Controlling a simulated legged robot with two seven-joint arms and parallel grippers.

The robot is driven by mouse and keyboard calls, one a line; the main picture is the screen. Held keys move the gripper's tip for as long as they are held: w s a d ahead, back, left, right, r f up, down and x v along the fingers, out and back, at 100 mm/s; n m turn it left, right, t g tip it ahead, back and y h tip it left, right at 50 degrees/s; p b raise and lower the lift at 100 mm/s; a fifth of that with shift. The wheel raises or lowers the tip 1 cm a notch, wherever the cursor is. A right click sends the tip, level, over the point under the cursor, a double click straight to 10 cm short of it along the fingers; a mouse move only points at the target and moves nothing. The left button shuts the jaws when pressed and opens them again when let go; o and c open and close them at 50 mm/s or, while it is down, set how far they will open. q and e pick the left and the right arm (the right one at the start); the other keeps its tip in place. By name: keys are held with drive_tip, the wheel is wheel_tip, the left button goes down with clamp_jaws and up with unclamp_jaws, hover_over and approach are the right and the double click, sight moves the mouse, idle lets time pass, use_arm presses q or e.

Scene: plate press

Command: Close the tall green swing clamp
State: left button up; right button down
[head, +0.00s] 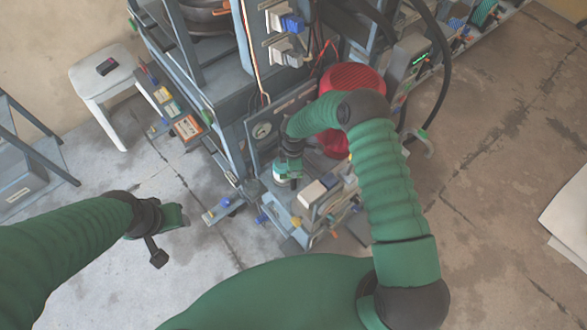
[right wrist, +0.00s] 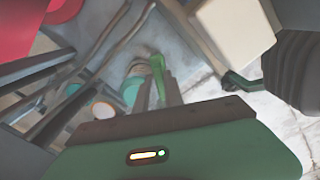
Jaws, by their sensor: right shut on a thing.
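The green swing clamp shows in the right wrist view as a narrow upright green piece (right wrist: 158,76) between my fingers. My right gripper (right wrist: 160,92) is shut on it. A round teal part (right wrist: 132,88) stands just left of the fingers. In the head view my right gripper (head: 287,176) is low at the front of the press, and it hides most of the clamp there. My left gripper (head: 170,218) is off to the left over bare floor, away from the press; its finger gap is not clear.
A cream block (head: 312,193) sits just right of my right gripper in the head view. A red drum (head: 355,82) stands behind my right arm. A gauge panel (head: 262,130) is behind the gripper.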

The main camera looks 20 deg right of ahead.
drive_tip(key=m, duration=0.5)
drive_tip(key=shift+w+a+r+m, duration=0.1)
drive_tip(key=shift+w+m, duration=0.05)
drive_tip(key=shift+m, duration=0.15)
drive_tip(key=m, duration=0.6)
drive_tip(key=shift+w, duration=0.1)
idle(0.3)
drive_tip(key=c, duration=1.4)
unclamp_jaws()
drive_tip(key=shift+c, duration=0.2)
wheel_tip(320, 180, up, 17)
drive_tip(key=p, duration=0.3)
drive_tip(key=shift+f, duration=0.2)
drive_tip(key=s+d+r+m+t+p, duration=0.1)
drive_tip(key=s+d+r+m+p, duration=0.1)
drive_tip(key=s+r+p, duration=0.3)
drive_tip(key=s+d+r+m+t+p, duration=0.1)
drive_tip(key=s+r+p, duration=0.4)
drive_tip(key=s+r, duration=0.7)
wheel_tip(320, 180, up, 6)
drive_tip(key=shift+s+d+m+t+p, duration=0.3)
drive_tip(key=shift+d+m+p, duration=0.05)
drive_tip(key=shift+d+m, duration=0.4)
